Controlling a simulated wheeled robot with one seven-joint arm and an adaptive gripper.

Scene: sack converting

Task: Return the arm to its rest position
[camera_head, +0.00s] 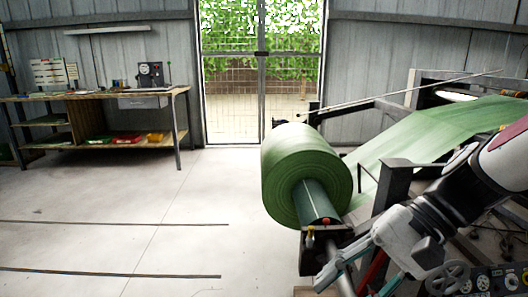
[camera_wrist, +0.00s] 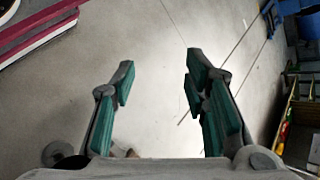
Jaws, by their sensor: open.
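My arm reaches in from the right edge of the head view and bends down in front of the machine. My gripper (camera_head: 360,282) is at the lower right there, low in the picture and in front of the green roll's stand. In the wrist view, my gripper (camera_wrist: 159,78) has its two green-padded fingers spread wide apart. Nothing is between them but pale concrete floor. The gripper is empty.
A large green roll (camera_head: 296,180) sits on the machine, its green web (camera_head: 410,145) running to the right. A control panel (camera_head: 485,282) is at the lower right, close to my arm. A workbench (camera_head: 100,97) stands at the left wall. The floor (camera_head: 130,200) at left is clear.

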